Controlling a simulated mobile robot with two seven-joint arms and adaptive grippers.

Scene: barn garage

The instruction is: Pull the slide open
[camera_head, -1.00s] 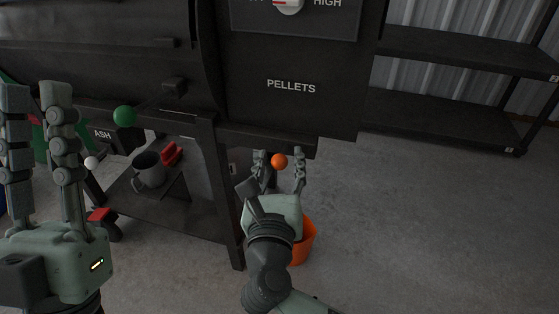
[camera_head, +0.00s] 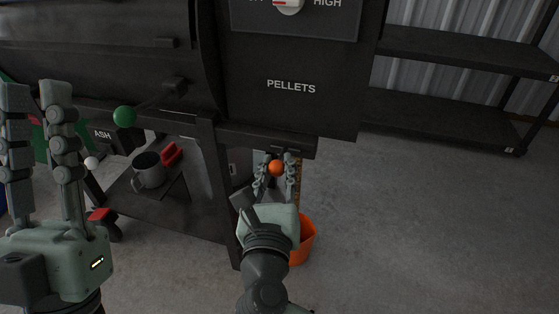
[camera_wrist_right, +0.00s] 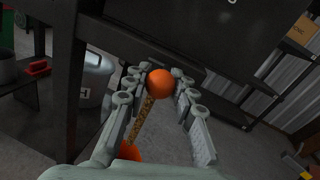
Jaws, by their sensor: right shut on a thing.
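The slide's orange ball knob (camera_head: 276,168) is below the dark hopper (camera_head: 291,105) marked PELLETS. My right gripper (camera_head: 275,160) is shut on the knob, with a finger on each side; the knob also shows between the fingertips in the right wrist view (camera_wrist_right: 160,83). The slide's plate is mostly hidden. A brown, grainy stream of pellets (camera_wrist_right: 142,120) falls from behind the knob towards an orange bucket (camera_head: 306,238). My left gripper (camera_head: 35,90) is open and empty at the far left, fingers upright.
A green ball knob (camera_head: 124,117) and a drawer marked ASH (camera_head: 104,135) are at the left. A grey mug (camera_head: 150,170) and a red-handled brush (camera_head: 171,154) sit on the lower shelf. A black rack (camera_head: 450,115) stands behind; the floor at right is clear.

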